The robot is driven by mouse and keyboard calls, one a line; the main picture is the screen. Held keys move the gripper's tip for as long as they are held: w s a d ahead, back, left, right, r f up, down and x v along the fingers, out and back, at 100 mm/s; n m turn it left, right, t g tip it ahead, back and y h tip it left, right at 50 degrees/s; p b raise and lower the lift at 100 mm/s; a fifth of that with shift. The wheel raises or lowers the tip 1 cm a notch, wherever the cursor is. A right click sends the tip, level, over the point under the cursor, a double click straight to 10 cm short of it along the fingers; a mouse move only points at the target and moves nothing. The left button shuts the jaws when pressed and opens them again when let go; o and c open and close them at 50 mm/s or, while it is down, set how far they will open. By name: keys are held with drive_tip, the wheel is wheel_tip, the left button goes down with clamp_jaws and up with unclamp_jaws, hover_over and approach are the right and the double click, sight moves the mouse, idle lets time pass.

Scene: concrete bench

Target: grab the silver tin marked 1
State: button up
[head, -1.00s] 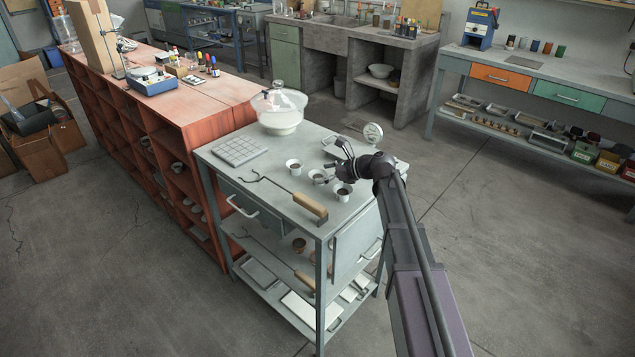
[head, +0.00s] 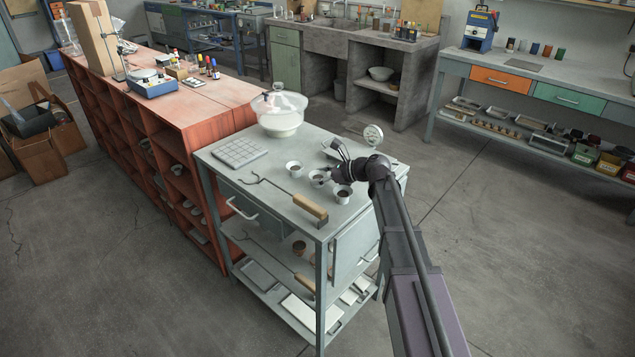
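Three small, light-coloured round containers with dark insides stand on the grey metal cart (head: 222,176). There is a left one (head: 293,168), a middle one (head: 317,178) and a right one (head: 343,194). They may be the tins, but no number is readable on any of them. My gripper (head: 332,164) is over the cart top, close to the middle and right containers and partly covering the middle one. It is too small and dark to tell whether it is open or shut. No held thing can be made out.
A wooden-handled hook tool (head: 308,206) lies at the cart's front, a gridded tray (head: 240,153) at its left. A glass vessel (head: 280,116) stands at the cart's back left corner. A red shelf unit (head: 190,148) adjoins the cart.

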drive_tip(key=shift+r, duration=0.1)
idle(0.3)
wheel_tip(320, 180, up, 10)
drive_tip(key=p, duration=1)
idle(0.7)
